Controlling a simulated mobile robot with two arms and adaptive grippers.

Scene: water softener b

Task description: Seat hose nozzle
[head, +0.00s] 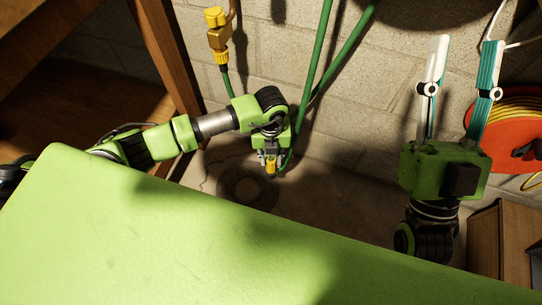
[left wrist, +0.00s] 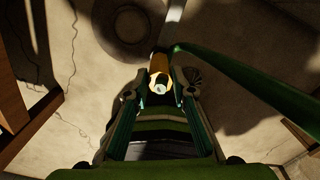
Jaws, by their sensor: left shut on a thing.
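The hose nozzle (head: 271,167) is a small orange-yellow piece at the end of a green hose (head: 318,60). My left gripper (head: 270,158) points down over the floor, its fingers shut around the nozzle. In the left wrist view the nozzle (left wrist: 159,72) sits between the fingertips, with its round pale opening toward the camera and the hose (left wrist: 245,78) running off to the right. A dark round ring (left wrist: 128,22) lies on the floor beyond the nozzle; it also shows in the head view (head: 247,184). My right gripper (head: 465,48) is open and empty, pointing up.
A brass-yellow valve (head: 217,34) hangs on the block wall at upper left, beside a wooden post (head: 165,60). An orange reel (head: 507,125) is at the right, above a wooden box (head: 505,235). A large green surface (head: 180,245) covers the foreground.

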